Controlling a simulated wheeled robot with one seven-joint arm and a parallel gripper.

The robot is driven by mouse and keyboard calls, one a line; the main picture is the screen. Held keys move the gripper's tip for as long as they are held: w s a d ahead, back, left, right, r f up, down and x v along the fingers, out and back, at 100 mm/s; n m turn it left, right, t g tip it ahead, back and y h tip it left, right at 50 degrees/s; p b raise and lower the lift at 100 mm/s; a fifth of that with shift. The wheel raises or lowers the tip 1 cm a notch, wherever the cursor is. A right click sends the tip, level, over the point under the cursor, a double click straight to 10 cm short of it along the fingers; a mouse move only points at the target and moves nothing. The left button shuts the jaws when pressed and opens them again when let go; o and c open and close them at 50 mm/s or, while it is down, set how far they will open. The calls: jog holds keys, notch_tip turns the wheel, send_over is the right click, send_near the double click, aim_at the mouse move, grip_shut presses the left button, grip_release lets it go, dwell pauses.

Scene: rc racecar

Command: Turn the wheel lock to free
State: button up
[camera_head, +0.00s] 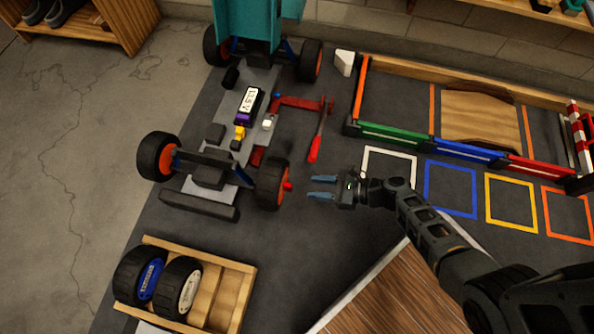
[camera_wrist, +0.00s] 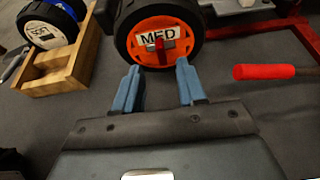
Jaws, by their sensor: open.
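The RC car chassis (camera_head: 215,160) stands on the dark mat with orange-rimmed tyres. Its near right wheel (camera_head: 272,184) has a small red wheel lock (camera_head: 289,186) at its hub. In the wrist view the wheel (camera_wrist: 158,30) has an orange rim and a white "MED" label, and the red lock (camera_wrist: 159,44) is an upright bar at the hub centre. My gripper (camera_head: 322,187) is open and empty, to the right of the wheel and apart from it. In the wrist view my blue fingertips (camera_wrist: 156,78) point at the wheel, just below the lock.
A red-handled lever (camera_head: 314,148) stands beside the chassis, close to my gripper. A wooden crate (camera_head: 240,290) with two spare wheels is at lower left. Coloured squares (camera_head: 451,188) and a walled wooden tray (camera_head: 400,62) lie to the right. The mat between wheel and gripper is clear.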

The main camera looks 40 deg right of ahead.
aim_at(288, 187)
jog(key=b+x, duration=0.2)
jog(key=x, duration=0.5)
jog(key=shift+b, duration=0.3)
grip_shut()
